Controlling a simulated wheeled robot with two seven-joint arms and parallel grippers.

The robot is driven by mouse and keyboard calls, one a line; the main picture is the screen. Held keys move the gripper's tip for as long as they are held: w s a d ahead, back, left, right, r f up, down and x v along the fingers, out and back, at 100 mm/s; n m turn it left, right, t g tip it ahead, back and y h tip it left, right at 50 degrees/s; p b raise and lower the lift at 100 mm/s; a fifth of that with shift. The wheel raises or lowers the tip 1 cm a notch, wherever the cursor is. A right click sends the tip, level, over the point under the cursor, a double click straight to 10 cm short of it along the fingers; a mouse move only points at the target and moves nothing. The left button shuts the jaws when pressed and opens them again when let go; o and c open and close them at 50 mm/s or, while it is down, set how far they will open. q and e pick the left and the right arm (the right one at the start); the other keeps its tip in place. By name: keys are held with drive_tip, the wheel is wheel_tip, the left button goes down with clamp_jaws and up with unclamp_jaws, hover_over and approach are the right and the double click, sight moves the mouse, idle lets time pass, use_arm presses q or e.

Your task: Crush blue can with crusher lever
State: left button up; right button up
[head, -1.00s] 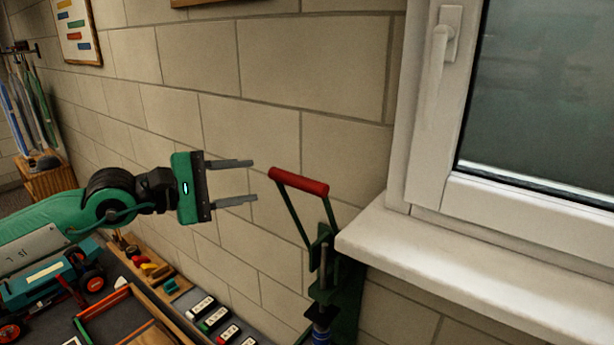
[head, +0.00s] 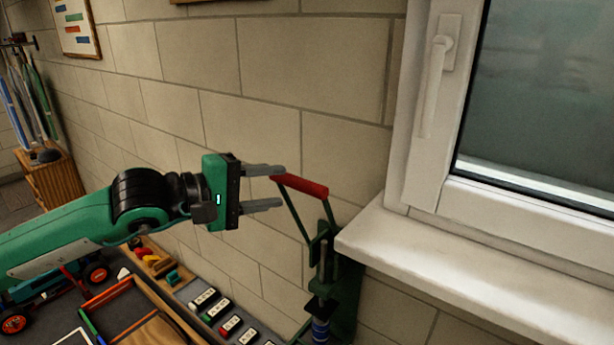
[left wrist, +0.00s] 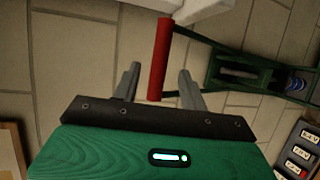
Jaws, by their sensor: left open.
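The green can crusher (head: 322,265) stands against the wall below the window sill, its lever raised. The lever ends in a red handle (head: 302,185). The blue can (head: 320,331) sits low in the crusher, only partly in view. My left gripper (head: 282,187) is open, its fingertips at the left end of the red handle. In the left wrist view the red handle (left wrist: 160,60) runs lengthwise, with its near end between the two fingertips (left wrist: 158,82). Whether a finger touches it I cannot tell. My right gripper is not in view.
The white window sill (head: 440,265) juts out just right of the crusher. Several small labelled blocks (head: 230,326) lie on the bench left of it. A wooden tray (head: 125,305) and a toy vehicle (head: 92,273) are further left.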

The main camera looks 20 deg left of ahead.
sight(307, 184)
use_arm(q)
drive_tip(key=p+x, duration=0.3)
drive_tip(key=x, duration=0.3)
drive_tip(key=shift+w+d, duration=0.2)
drive_tip(key=shift+w, duration=0.05)
drive_tip(key=shift+w+d+f, duration=0.25)
drive_tip(key=shift+w+d, duration=0.15)
clamp_jaws()
